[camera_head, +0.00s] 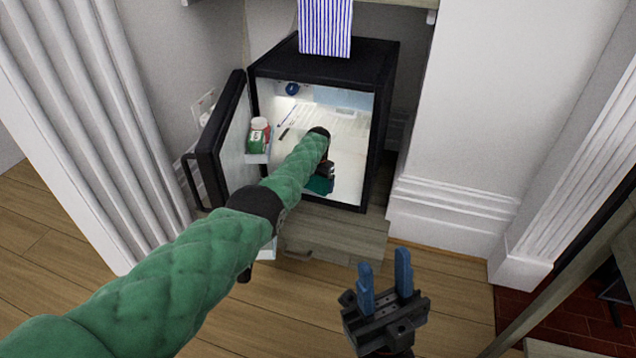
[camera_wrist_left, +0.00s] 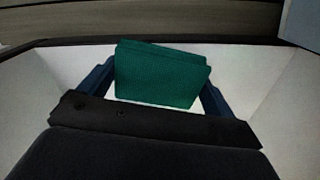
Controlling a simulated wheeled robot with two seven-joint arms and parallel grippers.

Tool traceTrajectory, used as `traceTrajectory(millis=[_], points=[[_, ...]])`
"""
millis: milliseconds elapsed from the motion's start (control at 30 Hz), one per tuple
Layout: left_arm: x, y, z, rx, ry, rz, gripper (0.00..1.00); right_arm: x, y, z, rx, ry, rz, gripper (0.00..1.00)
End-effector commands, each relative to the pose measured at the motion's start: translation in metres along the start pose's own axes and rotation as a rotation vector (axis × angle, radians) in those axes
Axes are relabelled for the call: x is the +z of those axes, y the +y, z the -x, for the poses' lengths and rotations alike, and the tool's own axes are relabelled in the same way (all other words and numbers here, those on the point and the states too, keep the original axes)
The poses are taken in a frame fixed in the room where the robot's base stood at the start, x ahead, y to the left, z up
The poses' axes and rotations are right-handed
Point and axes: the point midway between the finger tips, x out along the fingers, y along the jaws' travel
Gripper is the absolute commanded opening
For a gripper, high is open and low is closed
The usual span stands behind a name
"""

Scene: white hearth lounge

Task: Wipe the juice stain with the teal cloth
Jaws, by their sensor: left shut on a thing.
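My left arm reaches from the left into an open black mini fridge, and its gripper (camera_head: 322,176) is inside the white interior. The left gripper is shut on the folded teal cloth (camera_head: 318,186), low near the fridge's front opening. In the left wrist view the teal cloth (camera_wrist_left: 160,75) sits between the two blue fingers. No juice stain can be made out; my arm and gripper hide part of the fridge floor. My right gripper (camera_head: 384,272) is open and empty, outside the fridge, above the wooden floor at the lower right.
The black fridge (camera_head: 385,75) stands in a wall niche on a low wooden drawer unit (camera_head: 340,235). Its door (camera_head: 222,135) stands open to the left, holding bottles (camera_head: 259,132). A striped item (camera_head: 325,25) is on top. The wooden floor (camera_head: 455,300) near my right gripper is clear.

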Motion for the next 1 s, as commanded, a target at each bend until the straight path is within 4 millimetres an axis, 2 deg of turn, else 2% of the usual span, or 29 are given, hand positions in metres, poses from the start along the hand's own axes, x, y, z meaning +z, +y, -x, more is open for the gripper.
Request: traceTrajectory(millis=[1000], points=[[0.000, 0.000, -0.023, 0.000, 0.000, 0.000, 0.72, 0.008, 0.000, 0.021, -0.001, 0.002, 0.001, 0.36]])
